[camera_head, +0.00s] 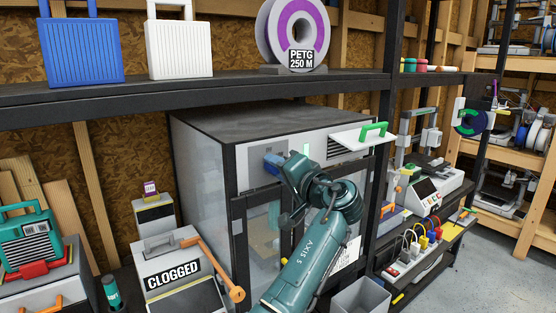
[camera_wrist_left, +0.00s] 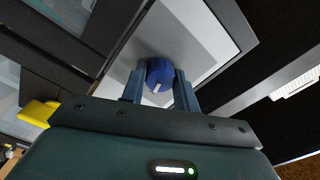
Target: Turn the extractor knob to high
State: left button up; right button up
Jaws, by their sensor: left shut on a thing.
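The extractor knob (camera_wrist_left: 160,72) is round and blue, with a white mark on its face, and sits on a light grey panel (camera_wrist_left: 198,42). My left gripper (camera_wrist_left: 159,90) has one finger on each side of the knob and is shut on it. In the head view my left gripper (camera_head: 273,163) is at the upper front panel (camera_head: 250,177) of the dark-framed enclosure (camera_head: 237,200). There the knob cannot be told apart from the bluish fingers. The knob's setting marks cannot be read in either view. My right gripper is not in view.
A shelf (camera_head: 200,88) with a purple filament spool (camera_head: 293,35) runs above the enclosure. A box marked CLOGGED (camera_head: 172,273) stands lower left. A grey bin (camera_head: 361,298) is below.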

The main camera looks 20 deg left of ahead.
pick_arm(q)
jog(key=shift+m+p, duration=1)
jog(key=shift+m, duration=3.6)
jog(key=o, duration=1)
jog(key=shift+c, duration=0.2)
